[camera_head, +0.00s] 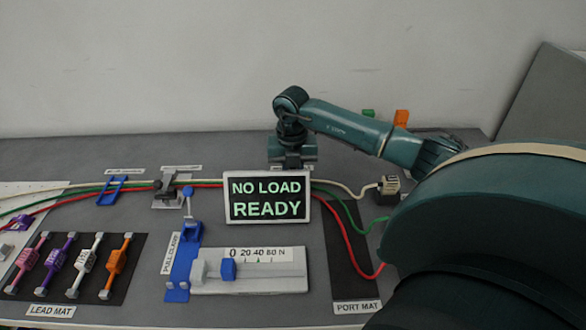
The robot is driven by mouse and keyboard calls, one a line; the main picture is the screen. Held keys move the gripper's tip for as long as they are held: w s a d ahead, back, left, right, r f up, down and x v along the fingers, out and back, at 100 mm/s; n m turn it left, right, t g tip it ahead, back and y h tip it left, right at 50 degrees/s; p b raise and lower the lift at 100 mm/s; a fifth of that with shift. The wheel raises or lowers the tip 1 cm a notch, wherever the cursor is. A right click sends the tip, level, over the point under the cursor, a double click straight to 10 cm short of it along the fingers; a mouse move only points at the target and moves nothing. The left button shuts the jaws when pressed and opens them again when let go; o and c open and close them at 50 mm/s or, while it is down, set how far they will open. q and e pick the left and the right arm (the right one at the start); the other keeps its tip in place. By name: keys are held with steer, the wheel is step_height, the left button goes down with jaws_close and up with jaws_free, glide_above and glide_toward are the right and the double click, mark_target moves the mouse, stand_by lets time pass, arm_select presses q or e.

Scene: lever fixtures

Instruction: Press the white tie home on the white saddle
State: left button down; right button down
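At the left edge, a white board (30,192) carries a purple piece (20,222) and a small pale piece (6,250) cut by the frame edge. I cannot tell whether the pale piece is the white saddle or its tie. A white cable (345,187) runs from the left, passes behind the display and ends at a pale block on the right. My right gripper (292,160) points down behind the display, well to the right of the board. Its fingertips are hidden, so its opening does not show. My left gripper is out of view.
A display (266,198) reads NO LOAD READY. A gauge (250,270) and blue pull clamp (183,262) stand before it. Coloured leads lie on the lead mat (125,284). Green and red cables run past a blue bracket (113,190) and grey clamp (167,190). The port mat (343,262) is right.

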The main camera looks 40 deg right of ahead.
steer(key=shift+f, duration=0.3)
steer(key=shift+f+b, duration=0.25)
steer(key=shift+b, duration=0.1)
steer(key=shift+s, duration=0.1)
